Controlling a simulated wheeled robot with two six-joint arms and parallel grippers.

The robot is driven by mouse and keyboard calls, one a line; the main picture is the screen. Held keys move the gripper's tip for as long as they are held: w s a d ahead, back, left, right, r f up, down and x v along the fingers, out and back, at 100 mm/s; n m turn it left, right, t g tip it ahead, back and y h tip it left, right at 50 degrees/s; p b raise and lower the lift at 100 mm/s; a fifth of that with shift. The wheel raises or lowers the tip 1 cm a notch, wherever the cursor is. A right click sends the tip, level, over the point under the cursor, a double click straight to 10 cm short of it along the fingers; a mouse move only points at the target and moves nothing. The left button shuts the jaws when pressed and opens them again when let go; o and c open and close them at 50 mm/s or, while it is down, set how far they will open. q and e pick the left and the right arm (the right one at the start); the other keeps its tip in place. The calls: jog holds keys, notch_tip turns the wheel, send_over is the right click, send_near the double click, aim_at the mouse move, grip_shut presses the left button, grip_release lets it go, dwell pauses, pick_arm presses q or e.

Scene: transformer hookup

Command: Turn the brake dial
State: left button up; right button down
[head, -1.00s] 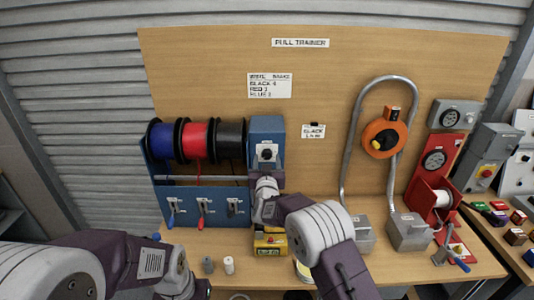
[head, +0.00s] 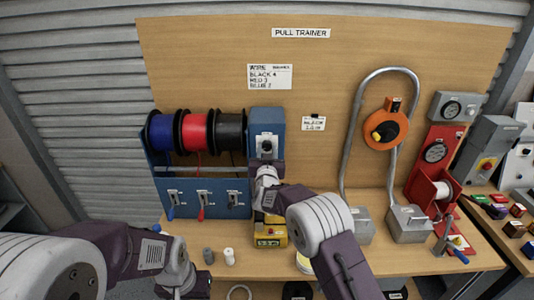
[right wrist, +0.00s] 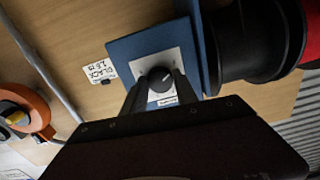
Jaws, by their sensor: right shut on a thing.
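The brake dial (head: 267,146) is a round black knob on a pale plate on the front of the blue box (head: 266,122), right of the wire spools. In the right wrist view the dial (right wrist: 160,79) has a light pointer mark and sits between my two dark fingers. My right gripper (right wrist: 158,84) is shut on the dial. In the head view its fingers are mostly hidden by my own wrist. My left gripper (head: 193,287) is low at the left, away from the box; its jaws cannot be made out.
Blue, red and black spools (head: 195,133) stand left of the box, above several levers (head: 203,205). A yellow device (head: 270,232) is below my right wrist. An orange reel (head: 386,129) and bent metal pipe are to the right. Small cylinders (head: 229,256) stand near the front.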

jog(key=m+b, duration=0.7)
jog(key=b, duration=0.1)
jog(key=shift+f+m+b, duration=0.15)
jog(key=shift+m+b, duration=0.15)
jog(key=shift+m, duration=0.1)
jog(key=m+b, duration=0.3)
jog(key=m, duration=0.1)
jog(key=shift+a, duration=0.1)
jog(key=m+b, duration=0.3)
jog(key=m, duration=0.2)
jog(key=shift+m+b, duration=0.35)
jog(key=shift+m, duration=0.05)
jog(key=m+b, duration=0.1)
jog(key=m, duration=0.2)
jog(key=m+b, duration=0.1)
jog(key=m, duration=0.1)
jog(key=shift+r+b, duration=0.25)
jog(key=shift+b, duration=0.05)
jog(key=m+b, duration=0.2)
jog(key=m, duration=0.3)
jog(key=shift+m, duration=0.4)
jog(key=m+b, duration=0.2)
jog(key=m, duration=0.3)
jog(key=shift+m, duration=0.3)
jog(key=shift+m+b, duration=0.8)
jog(key=shift+m, duration=1.7)
